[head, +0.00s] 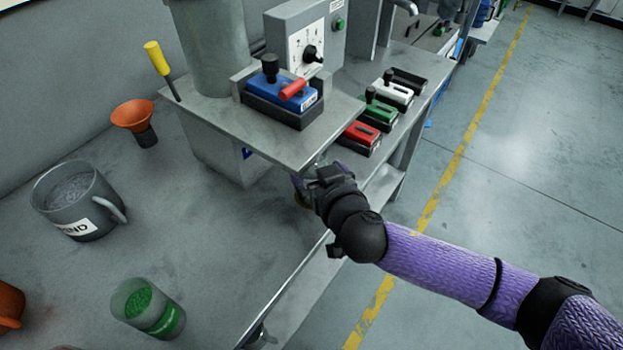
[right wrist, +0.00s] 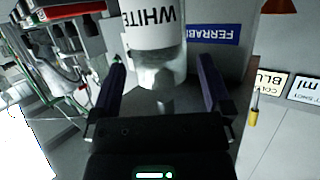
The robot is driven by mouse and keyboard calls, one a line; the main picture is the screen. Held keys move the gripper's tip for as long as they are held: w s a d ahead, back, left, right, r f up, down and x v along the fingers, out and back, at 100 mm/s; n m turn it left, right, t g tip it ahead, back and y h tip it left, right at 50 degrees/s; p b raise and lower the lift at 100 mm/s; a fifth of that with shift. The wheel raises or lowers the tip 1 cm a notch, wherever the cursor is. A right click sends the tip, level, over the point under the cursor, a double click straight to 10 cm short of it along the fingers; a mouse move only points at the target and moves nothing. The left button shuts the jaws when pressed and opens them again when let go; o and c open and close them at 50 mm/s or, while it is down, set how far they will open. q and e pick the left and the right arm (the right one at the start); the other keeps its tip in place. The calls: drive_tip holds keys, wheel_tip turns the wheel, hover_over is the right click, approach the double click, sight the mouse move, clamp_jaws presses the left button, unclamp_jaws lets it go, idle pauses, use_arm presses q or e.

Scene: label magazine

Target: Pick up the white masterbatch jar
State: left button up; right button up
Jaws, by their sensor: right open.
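The white masterbatch jar (right wrist: 155,32) shows in the right wrist view. It is a clear jar with a white band lettered WHITE, which reads upside down there. My right gripper (right wrist: 164,76) is open, with one dark finger on each side of the jar's near part. I cannot tell whether the fingers touch it. In the head view my right gripper (head: 312,184) is at the front edge of the raised grey shelf, and the jar is not clearly visible there. My left gripper is not in view.
The raised shelf (head: 222,122) holds a blue block (head: 283,102) and a control box. Red, green and white blocks (head: 362,135) stand on a lower shelf. A green jar (head: 147,308), grey mug (head: 78,203) and orange funnel (head: 133,116) stand on the bench.

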drive_tip(key=b+x, duration=0.1)
drive_tip(key=x, duration=0.3)
drive_tip(key=shift+w+f, duration=0.2)
drive_tip(key=shift+w, duration=0.05)
drive_tip(key=shift+r, duration=0.15)
drive_tip(key=c, duration=1.3)
